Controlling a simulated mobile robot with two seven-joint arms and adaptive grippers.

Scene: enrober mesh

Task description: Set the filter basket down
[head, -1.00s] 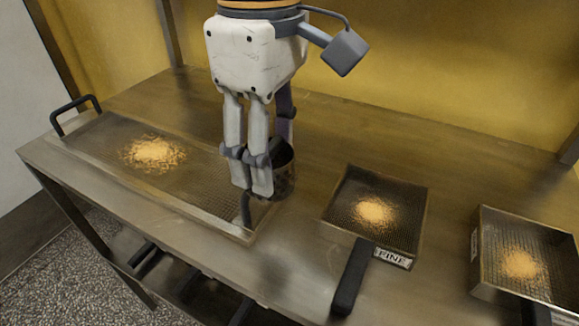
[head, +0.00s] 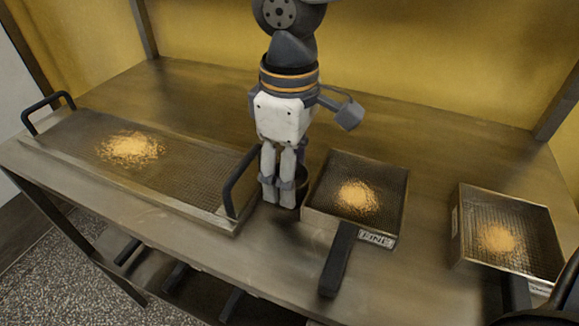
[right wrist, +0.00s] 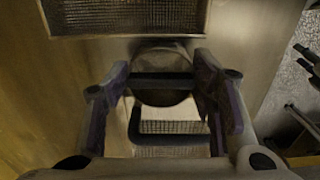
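The filter basket (head: 301,180) is a small dark round cup, partly hidden behind my right gripper in the head view. My right gripper (head: 280,203) is low over the table, between the long mesh tray and the sieve marked FINE. In the right wrist view the round basket (right wrist: 163,96) lies between the two fingers of the gripper (right wrist: 160,75), with a black bar across it from finger to finger. The fingers look closed on it. I cannot tell whether its bottom touches the table. My left gripper is not in view.
The long mesh tray (head: 190,211) with black end handles stands close at the left. The FINE sieve (head: 399,212) stands close at the right, its handle toward the front. Another sieve (head: 456,235) is farther right. All hold golden crumbs. The table (head: 430,150) behind is clear.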

